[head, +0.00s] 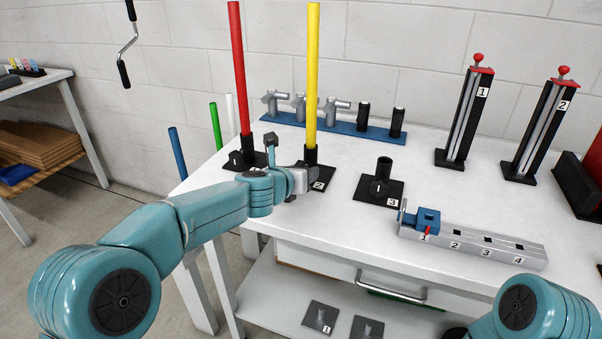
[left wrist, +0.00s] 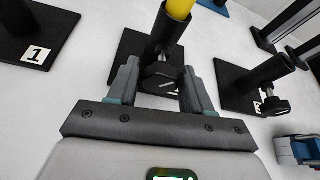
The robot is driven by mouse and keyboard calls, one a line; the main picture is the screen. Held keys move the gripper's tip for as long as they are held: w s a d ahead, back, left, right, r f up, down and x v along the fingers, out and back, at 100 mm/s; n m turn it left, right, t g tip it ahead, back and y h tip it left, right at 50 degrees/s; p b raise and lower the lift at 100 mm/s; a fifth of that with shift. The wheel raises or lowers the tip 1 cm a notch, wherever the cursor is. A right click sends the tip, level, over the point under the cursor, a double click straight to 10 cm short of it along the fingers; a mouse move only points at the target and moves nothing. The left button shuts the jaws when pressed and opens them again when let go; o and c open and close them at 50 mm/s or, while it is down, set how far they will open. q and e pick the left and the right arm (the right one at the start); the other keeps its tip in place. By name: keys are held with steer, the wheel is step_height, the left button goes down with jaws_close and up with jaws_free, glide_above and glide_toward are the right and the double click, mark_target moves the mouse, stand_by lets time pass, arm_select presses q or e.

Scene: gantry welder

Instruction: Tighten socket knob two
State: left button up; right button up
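Socket two (head: 311,153) is a black tube on a black plate labelled 2, and the yellow rod (head: 313,75) stands upright in it. In the left wrist view its black knob (left wrist: 163,78) sticks out of the tube, below the yellow rod (left wrist: 180,8). My left gripper (head: 304,180) is at the front of socket two. Its fingers (left wrist: 159,84) are apart, one on each side of the knob, with gaps visible. In the head view my gripper hides the knob. My right gripper is out of view; only part of that arm shows at lower right.
The red rod (head: 237,70) stands in socket 1, close to the left. Socket 3 (head: 384,170) is empty, to the right, with its own knob (left wrist: 272,105). A grey numbered rail (head: 490,250) with a blue block (head: 428,218) lies at the front right.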

arm_select(q)
steer(key=shift+s+a, duration=0.1)
steer(key=shift+s, duration=0.2)
steer(key=b+v, duration=0.2)
steer(key=v, duration=0.3)
steer(key=shift+s+a+r, duration=0.15)
steer(key=shift+s+r, duration=0.05)
steer(key=shift+s, duration=0.05)
steer(key=v, duration=1)
steer(key=shift+p, duration=0.45)
